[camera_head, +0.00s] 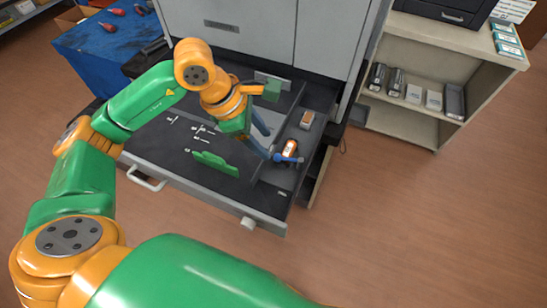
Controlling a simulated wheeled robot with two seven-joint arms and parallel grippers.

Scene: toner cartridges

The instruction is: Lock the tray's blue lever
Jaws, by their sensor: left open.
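The pulled-out tray (190,187) is a dark drawer with a grey front and a white handle at its left. A blue lever (287,159) with an orange part above it sits in the narrow right compartment, towards the tray's front. My left gripper (268,147) reaches down over the tray from above. Its two grey-blue fingers are apart and empty, a little to the left of the lever. I cannot tell whether a fingertip touches the lever. My right gripper is out of view.
A small orange-and-grey piece (307,119) lies behind the lever in the same compartment. A green piece (215,163) and several small white marks show on the tray floor. The grey machine (322,30) stands behind. A shelf (425,122) with cartridges stands right, a blue table (85,55) left.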

